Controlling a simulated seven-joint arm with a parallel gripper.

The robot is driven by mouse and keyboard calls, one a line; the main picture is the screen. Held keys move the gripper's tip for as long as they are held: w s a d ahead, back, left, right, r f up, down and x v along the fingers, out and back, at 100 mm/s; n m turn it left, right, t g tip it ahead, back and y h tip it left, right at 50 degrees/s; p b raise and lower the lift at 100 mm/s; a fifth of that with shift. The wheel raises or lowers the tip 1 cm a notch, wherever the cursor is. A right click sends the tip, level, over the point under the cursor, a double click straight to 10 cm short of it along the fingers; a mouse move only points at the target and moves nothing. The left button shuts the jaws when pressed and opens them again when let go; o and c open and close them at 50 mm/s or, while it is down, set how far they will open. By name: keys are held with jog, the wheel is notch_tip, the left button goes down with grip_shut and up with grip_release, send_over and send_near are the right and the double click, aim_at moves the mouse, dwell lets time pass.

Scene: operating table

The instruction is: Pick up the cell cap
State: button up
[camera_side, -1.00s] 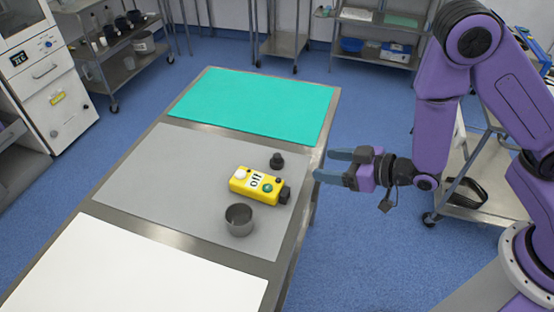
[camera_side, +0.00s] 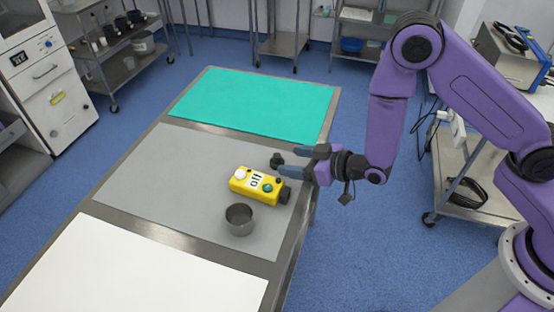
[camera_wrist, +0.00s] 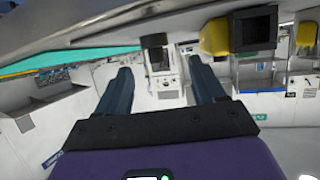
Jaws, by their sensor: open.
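The small black cap (camera_side: 276,158), which I take as the cell cap, stands on the grey mat near the table's right edge. My gripper (camera_side: 290,161) is open and empty, its blue-grey fingers pointing left at the table, with the cap just beyond the fingertips. The wrist view shows the cap (camera_wrist: 154,41) ahead, roughly in line with the gap between the open fingers (camera_wrist: 161,75). The fingertips partly overlap the cap's surroundings in the side view, and I cannot tell whether they touch it.
A yellow box (camera_side: 254,183) marked "off", with buttons and a black end, lies close beside the cap; its yellow body shows in the wrist view (camera_wrist: 214,38). A grey cup (camera_side: 239,220) stands nearer the camera. A teal mat (camera_side: 255,103) and a white mat (camera_side: 135,270) flank the grey one.

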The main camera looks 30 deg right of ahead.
aim_at(281, 158)
jog(key=shift+d+x, duration=0.1)
jog(key=shift+x, duration=1.45)
jog(key=shift+d+x, duration=0.15)
jog(key=shift+x, duration=1.45)
jog(key=shift+w, duration=0.15)
jog(key=shift+c, duration=0.3)
jog(key=c, duration=1)
